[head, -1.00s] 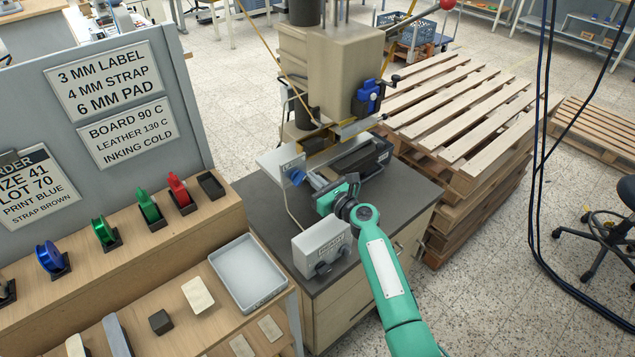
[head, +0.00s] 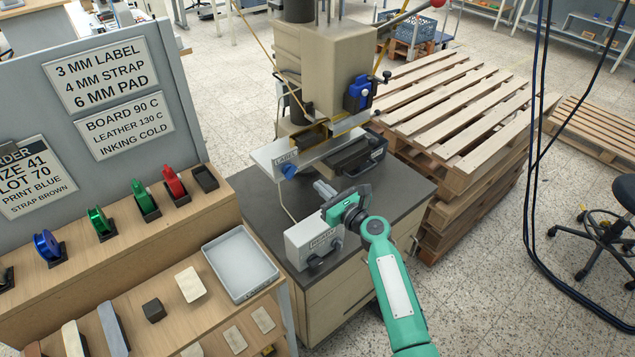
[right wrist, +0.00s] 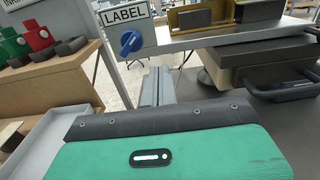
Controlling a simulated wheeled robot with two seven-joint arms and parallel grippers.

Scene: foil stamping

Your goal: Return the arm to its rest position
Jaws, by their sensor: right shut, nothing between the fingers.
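My right arm comes in from the bottom of the head view. Its green right gripper (head: 322,187) hangs over the dark top of the press cabinet, in front of the stamping press (head: 322,75). The fingers are shut and empty. In the right wrist view the shut grey fingers (right wrist: 157,87) point at the gap below the press's LABEL panel (right wrist: 124,13) with its blue knob (right wrist: 131,43). The fingers look apart from the press. My left gripper is not in view.
A grey control box (head: 314,243) stands on the cabinet beside the gripper. A grey tray (head: 241,264) lies on the wooden bench at left, near foil reels and small blocks. A pallet stack (head: 470,125) stands right of the cabinet. Dark cables (head: 530,150) hang at right.

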